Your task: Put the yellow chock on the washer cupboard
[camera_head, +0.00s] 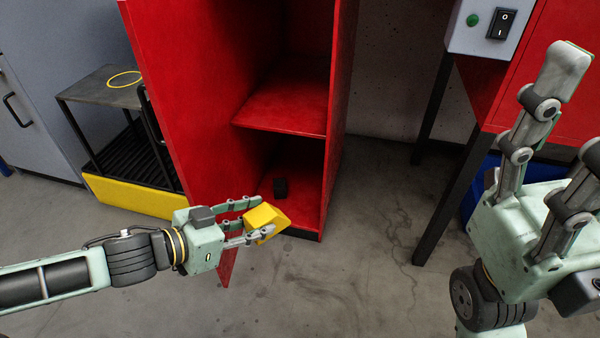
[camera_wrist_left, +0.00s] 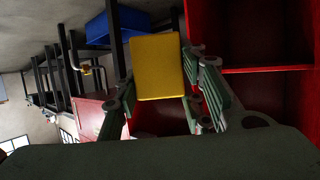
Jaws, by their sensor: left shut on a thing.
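The yellow chock (camera_head: 266,220) is a wedge-shaped block held between the fingers of my left gripper (camera_head: 250,224). In the left wrist view the chock (camera_wrist_left: 158,66) shows as a yellow rectangle between the two fingers of the left gripper (camera_wrist_left: 160,95). The gripper is shut on it, in front of an open red cupboard (camera_head: 285,108) with one middle shelf and a lower compartment. I cannot tell from the frames whether this red cupboard is the washer cupboard. My right gripper (camera_head: 565,140) is raised at the right, its fingers spread and empty.
A dark step stand (camera_head: 105,88) with a yellow base stands to the left. A switch box (camera_head: 492,25) and dark table legs (camera_head: 433,160) are at the right. The floor between is clear.

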